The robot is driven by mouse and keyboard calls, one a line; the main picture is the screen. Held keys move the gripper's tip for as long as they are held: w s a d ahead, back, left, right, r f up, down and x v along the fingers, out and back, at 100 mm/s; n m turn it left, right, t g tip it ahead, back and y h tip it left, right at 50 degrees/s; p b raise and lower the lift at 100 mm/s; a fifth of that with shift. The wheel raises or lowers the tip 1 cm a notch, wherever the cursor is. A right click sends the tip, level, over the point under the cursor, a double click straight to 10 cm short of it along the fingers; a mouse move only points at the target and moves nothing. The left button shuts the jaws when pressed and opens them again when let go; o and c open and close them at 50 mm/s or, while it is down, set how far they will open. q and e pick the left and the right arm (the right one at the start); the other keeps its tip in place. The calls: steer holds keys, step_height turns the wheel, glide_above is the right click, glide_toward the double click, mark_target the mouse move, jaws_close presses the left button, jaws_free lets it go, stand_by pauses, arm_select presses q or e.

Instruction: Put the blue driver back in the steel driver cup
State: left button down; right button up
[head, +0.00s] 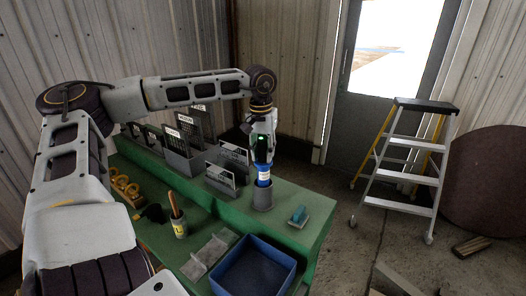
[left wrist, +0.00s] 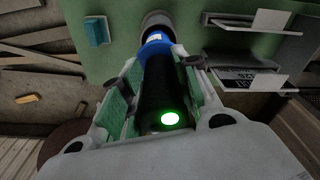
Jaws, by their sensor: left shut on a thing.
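The driver, with a black body and blue end, shows in the left wrist view (left wrist: 155,85) with a lit green spot on its near end. In the head view its blue part (head: 263,181) points down at the mouth of the steel driver cup (head: 262,198). The grey cup stands on the green bench, and its rim shows in the left wrist view (left wrist: 156,19). My left gripper (head: 263,160) is shut on the black body, above the cup. The driver's lower end is hidden, so its depth in the cup is unclear. My right gripper is out of view.
Grey card racks (head: 228,170) stand just left of the cup. A stepladder (head: 405,165) stands beyond the bench.

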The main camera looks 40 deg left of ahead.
arm_select(q)
steer(key=shift+r, duration=0.1)
steer(key=c, duration=1)
jaws_free()
steer(key=shift+s, duration=0.1)
steer(key=shift+s+d+r, duration=0.1)
steer(key=shift+s+r, duration=0.05)
steer(key=shift+r, duration=1.85)
steer(key=shift+s+d+r, duration=0.1)
steer(key=shift+s+r, duration=0.1)
steer(key=shift+r, duration=1.75)
steer(key=shift+s+r, duration=0.15)
steer(key=shift+r, duration=1.85)
